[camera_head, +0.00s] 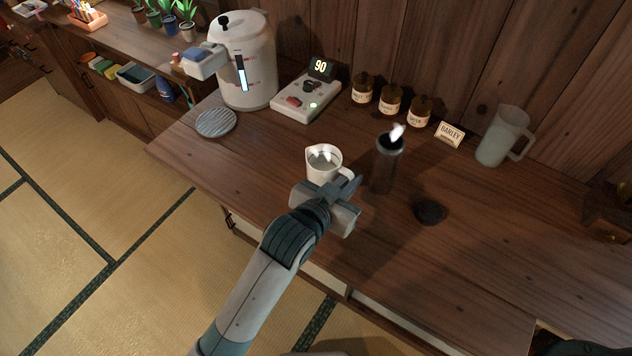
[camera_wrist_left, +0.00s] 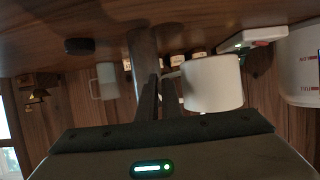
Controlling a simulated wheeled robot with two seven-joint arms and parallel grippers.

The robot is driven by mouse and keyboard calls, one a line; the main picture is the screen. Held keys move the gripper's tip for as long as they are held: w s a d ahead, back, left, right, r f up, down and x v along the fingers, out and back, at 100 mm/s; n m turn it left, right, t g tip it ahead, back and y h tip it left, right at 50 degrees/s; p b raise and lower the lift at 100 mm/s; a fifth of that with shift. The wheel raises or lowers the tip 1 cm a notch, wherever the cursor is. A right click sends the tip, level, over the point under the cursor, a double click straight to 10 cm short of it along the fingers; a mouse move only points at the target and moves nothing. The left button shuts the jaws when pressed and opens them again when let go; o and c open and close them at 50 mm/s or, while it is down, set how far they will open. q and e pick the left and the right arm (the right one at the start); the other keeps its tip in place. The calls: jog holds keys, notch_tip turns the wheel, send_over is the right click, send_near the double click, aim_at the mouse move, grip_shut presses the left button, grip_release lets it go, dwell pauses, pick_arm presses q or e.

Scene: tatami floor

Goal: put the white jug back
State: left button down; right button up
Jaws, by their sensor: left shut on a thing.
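The white jug (camera_head: 323,161) is a small open-topped jug with a spout, with clear liquid or shine inside. It looks upright, over the counter's front part; whether its base touches the wood I cannot tell. My left gripper (camera_head: 343,188) is shut on its handle side, with the jug's body just beyond the fingers. In the left wrist view, which looks upside down, the white jug (camera_wrist_left: 212,84) is right of the narrow, nearly closed fingers (camera_wrist_left: 159,94). The handle is mostly hidden by them. My right gripper is not in view.
A dark open flask (camera_head: 386,165) with a pale wisp at its mouth stands close right of the jug. A black lid (camera_head: 430,212), frosted pitcher (camera_head: 500,138), brown jars (camera_head: 390,99), control box (camera_head: 306,97), white dispenser (camera_head: 247,62) and grey round plate (camera_head: 216,123) surround it. The counter's left front is clear.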

pick_arm(q)
jog(key=w+a+f, duration=0.2)
jog(key=w+a, duration=0.1)
jog(key=w+a+f+p, duration=0.1)
jog(key=w+a+f, duration=0.1)
jog(key=a+f, duration=0.1)
jog(key=shift+w+a, duration=0.15)
jog(key=shift+w, duration=0.25)
jog(key=shift+f, duration=0.1)
jog(key=shift+f+p, duration=0.2)
jog(key=shift+p, duration=0.15)
notch_tip(320, 180, down, 3)
jog(key=shift+r+p, duration=0.1)
jog(key=shift+p, duration=0.25)
jog(key=shift+f, duration=0.35)
